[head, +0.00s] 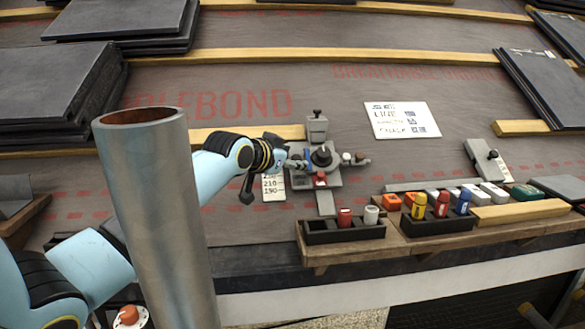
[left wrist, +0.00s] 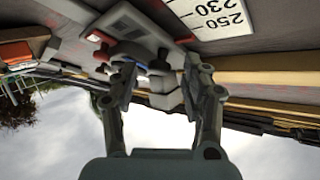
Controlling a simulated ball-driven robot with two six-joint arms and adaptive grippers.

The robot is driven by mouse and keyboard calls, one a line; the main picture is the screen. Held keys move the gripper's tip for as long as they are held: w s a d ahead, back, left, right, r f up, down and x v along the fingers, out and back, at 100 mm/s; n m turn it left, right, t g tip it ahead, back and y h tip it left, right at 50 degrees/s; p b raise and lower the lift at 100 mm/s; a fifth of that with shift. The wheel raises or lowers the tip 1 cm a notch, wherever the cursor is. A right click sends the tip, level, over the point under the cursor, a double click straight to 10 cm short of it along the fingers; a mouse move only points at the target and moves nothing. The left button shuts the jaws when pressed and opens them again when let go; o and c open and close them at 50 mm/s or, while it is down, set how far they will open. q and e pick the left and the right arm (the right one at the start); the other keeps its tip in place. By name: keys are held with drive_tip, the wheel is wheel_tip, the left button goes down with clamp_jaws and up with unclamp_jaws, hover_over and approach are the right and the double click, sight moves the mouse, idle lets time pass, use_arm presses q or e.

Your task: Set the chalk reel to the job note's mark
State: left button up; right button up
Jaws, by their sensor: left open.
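The chalk reel (head: 321,157) looks like a grey fixture with a black knob, mounted on the sloping roof in the middle of the head view. A number card (head: 273,187) beside it reads 210 and 190, and in the left wrist view the card (left wrist: 212,16) shows 250 and 230. The white job note (head: 402,119) lies up and to the right, its writing too small to read fully. My left gripper (head: 296,161) is at the reel's left side. In the left wrist view my left gripper (left wrist: 158,72) is open, its fingers either side of grey reel parts; contact is unclear.
A metal pipe (head: 160,210) stands close in front, hiding part of my left arm. A wooden shelf (head: 420,244) below right holds dark trays and several coloured bottles and blocks. Slate stacks (head: 55,95) lie at upper left. Wooden battens (head: 300,55) cross the roof.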

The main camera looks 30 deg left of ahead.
use_arm(q)
drive_tip(key=shift+w, duration=0.3)
clamp_jaws()
idle(0.3)
